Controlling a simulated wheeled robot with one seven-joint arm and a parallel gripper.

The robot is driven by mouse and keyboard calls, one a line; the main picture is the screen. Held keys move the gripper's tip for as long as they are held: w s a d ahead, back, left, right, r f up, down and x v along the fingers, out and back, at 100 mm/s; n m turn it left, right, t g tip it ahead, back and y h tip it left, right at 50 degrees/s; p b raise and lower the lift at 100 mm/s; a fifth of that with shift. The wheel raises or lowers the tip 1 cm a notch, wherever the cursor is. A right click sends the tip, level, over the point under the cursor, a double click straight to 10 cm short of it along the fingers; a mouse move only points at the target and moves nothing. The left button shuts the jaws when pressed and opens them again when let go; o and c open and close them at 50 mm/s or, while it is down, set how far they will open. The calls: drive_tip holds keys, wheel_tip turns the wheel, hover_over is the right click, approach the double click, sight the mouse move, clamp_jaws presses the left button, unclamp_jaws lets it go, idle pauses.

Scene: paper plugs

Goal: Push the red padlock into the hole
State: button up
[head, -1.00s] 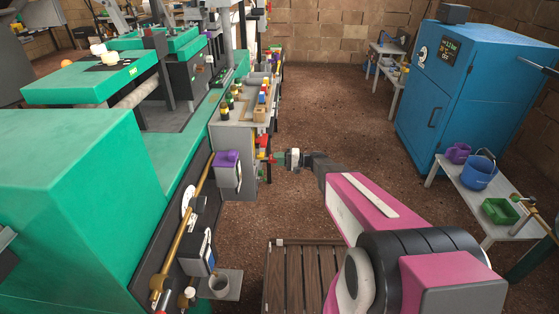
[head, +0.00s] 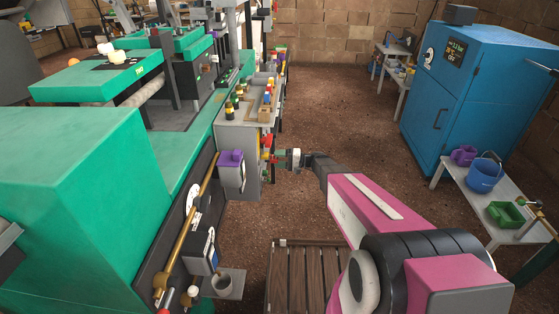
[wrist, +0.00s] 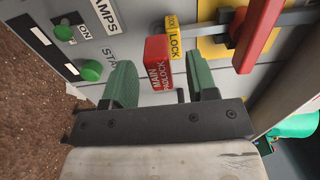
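The red padlock (wrist: 158,62), a block marked "MAIN PADLOCK", shows in the wrist view in front of the grey panel (wrist: 135,20), beside a yellow "LOCK" label (wrist: 175,38). My gripper (wrist: 160,75) is open, with one green finger on each side of the padlock and a visible gap on both sides. The hole cannot be made out clearly. In the head view my gripper (head: 278,160) is at the side of the grey cabinet (head: 240,140), and the padlock is too small there to tell apart from other red parts.
A red lever (wrist: 257,35) stands out close to the right finger. Green buttons (wrist: 90,70) are on the panel at left. A purple-topped box (head: 231,172) is on the green machine's side. A slatted wooden platform (head: 305,280) lies below my arm. The brown floor (head: 340,110) beyond is clear.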

drive_tip(key=d, duration=1)
drive_tip(key=shift+s+d, duration=0.2)
drive_tip(key=shift+d, duration=0.2)
drive_tip(key=shift+s, duration=0.1)
